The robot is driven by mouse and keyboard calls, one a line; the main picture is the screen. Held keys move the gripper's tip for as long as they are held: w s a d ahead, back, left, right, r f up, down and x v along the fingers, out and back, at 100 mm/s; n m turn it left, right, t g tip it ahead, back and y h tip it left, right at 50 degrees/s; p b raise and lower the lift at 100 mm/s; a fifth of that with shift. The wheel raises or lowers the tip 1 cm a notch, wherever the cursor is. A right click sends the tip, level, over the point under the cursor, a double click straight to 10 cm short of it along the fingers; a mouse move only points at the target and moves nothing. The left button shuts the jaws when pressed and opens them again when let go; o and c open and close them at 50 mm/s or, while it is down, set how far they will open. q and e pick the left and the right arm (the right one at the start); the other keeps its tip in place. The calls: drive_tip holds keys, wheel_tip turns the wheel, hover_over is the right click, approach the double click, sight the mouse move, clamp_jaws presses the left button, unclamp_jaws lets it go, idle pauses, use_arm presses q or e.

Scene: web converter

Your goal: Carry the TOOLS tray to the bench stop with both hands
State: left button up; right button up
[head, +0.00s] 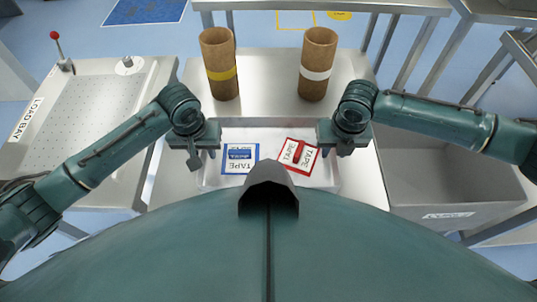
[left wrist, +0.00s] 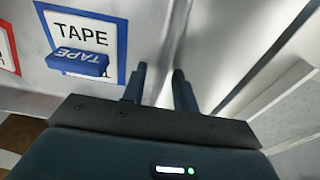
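A pale grey-white tray (head: 262,137) lies on the bench in front of my body, which hides part of its near side. No TOOLS label is legible on it. It holds a blue-framed TAPE card (head: 240,169) with a blue block and a red-framed TAPE card (head: 306,164) with a red block. My left gripper (head: 203,158) is at the tray's left wall, fingers apart; in the left wrist view its fingers (left wrist: 160,84) stand either side of the wall, with a gap between them. My right gripper (head: 335,152) is at the right wall, fingers apart; its contact is unclear.
Two brown cardboard tubes, one with a yellow band (head: 221,75) and one with a white band (head: 317,74), stand behind the tray. A perforated LOAD BAY table (head: 85,110) with a red-knobbed lever is at left. A grey bin (head: 440,180) is at right.

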use_arm(q)
clamp_jaws()
use_arm(e)
clamp_jaws()
use_arm(q)
drive_tip(key=shift+r, duration=0.1)
idle(0.8)
